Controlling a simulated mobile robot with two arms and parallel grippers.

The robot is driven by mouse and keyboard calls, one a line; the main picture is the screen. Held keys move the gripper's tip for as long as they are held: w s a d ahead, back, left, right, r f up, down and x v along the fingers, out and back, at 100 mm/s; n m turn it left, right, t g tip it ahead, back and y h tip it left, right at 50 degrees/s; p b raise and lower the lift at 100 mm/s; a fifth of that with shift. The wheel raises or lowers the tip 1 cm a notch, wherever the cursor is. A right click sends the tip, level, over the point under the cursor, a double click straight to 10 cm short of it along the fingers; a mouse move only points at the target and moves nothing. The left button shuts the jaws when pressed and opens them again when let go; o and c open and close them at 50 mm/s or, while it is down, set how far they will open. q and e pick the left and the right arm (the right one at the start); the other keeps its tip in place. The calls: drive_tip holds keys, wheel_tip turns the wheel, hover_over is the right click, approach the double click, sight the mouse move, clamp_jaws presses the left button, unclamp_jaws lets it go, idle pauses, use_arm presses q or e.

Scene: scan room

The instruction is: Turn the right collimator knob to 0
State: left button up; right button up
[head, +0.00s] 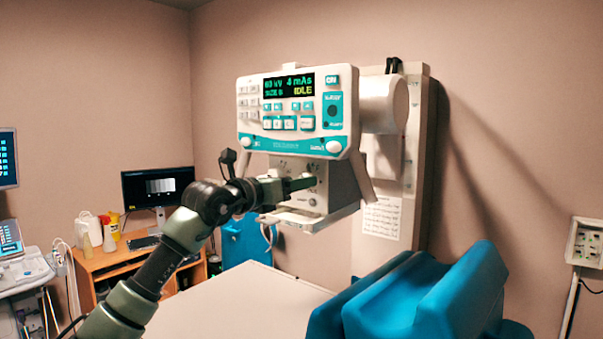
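The X-ray head's white control panel (297,110) faces me, with a display (288,86) that appears to read "60 kV 4 mAs", a size line too small to read surely, and "IDLE". Below it is the grey collimator box (341,184). My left gripper (309,182) is at the front of this box, toward its right half. Its fingertips overlap the place of a knob, which they hide. I cannot tell whether they touch or grip it, nor read the knob's setting. A small round knob (312,202) shows just below the fingers. My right gripper is not in view.
A pale table (235,300) lies below the head, with blue cushions (420,300) at its right. A wooden desk (130,262) with a monitor (158,188) stands behind my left arm. A wall column (418,150) is behind the head.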

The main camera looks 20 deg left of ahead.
use_arm(q)
drive_tip(key=shift+p+x, duration=0.35)
drive_tip(key=shift+x, duration=0.75)
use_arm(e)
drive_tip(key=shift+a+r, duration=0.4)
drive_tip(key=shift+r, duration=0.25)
use_arm(q)
drive_tip(key=shift+c, duration=0.3)
clamp_jaws()
drive_tip(key=shift+f+n+t+b, duration=0.1)
drive_tip(key=shift+n+t+b, duration=0.2)
drive_tip(key=shift+n+b, duration=5.45)
use_arm(e)
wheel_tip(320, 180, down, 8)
drive_tip(key=p, duration=0.3)
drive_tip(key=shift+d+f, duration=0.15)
use_arm(q)
drive_tip(key=n, duration=0.3)
